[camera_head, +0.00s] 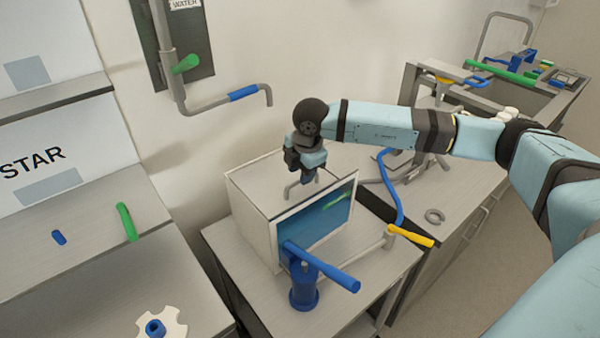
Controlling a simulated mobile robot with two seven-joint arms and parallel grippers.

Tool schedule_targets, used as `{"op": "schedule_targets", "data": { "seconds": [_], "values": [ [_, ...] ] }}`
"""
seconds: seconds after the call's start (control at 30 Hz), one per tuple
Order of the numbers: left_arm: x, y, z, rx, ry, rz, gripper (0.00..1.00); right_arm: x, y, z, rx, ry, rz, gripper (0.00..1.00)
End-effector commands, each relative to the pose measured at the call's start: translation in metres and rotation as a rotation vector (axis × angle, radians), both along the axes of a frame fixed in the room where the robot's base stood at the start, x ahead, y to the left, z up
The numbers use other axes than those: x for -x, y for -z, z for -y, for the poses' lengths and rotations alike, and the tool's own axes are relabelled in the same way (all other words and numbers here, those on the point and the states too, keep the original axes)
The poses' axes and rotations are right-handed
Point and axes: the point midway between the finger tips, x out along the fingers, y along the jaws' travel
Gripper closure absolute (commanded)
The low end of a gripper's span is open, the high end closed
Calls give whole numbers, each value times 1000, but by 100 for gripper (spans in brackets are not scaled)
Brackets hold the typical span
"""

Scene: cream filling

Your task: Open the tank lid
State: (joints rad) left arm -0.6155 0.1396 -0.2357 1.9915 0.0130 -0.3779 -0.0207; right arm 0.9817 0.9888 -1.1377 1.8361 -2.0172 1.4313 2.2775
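The tank (250,205) is a pale box on a grey cabinet, with a blue panel (315,220) on its front face. A grey bar handle (290,191) stands on its top, which looks closed. My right gripper (309,180) points down over the tank's top, at the handle. Its fingers are small and dark and hide part of the handle. I cannot tell whether they touch or grip it. My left gripper is out of view.
A blue lever valve (303,290) stands before the tank. A yellow-handled valve (410,236) and blue hose (396,192) are to its right. A pipe with a blue sleeve (243,93) juts from the wall behind. Shelves (65,225) stand at left; a grey ring (434,216) lies on the right counter.

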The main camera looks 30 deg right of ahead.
Motion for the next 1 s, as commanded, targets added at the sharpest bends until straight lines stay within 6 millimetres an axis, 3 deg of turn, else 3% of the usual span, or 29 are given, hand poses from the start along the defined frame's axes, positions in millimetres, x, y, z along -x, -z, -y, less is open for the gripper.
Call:
{"op": "schedule_targets", "data": {
  "seconds": [0.2, 0.5, 0.7, 1.0],
  "values": [
    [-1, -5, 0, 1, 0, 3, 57, -4, 18, 0, 0, 1, -1, 62],
    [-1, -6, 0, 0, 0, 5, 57, -4, 21, 0, 0, 0, 0, 62],
    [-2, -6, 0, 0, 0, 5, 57, -4, 21, 0, 0, 0, 0, 100],
    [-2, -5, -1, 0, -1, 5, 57, -6, 20, -1, -9, 1, -1, 100]
  ]
}}
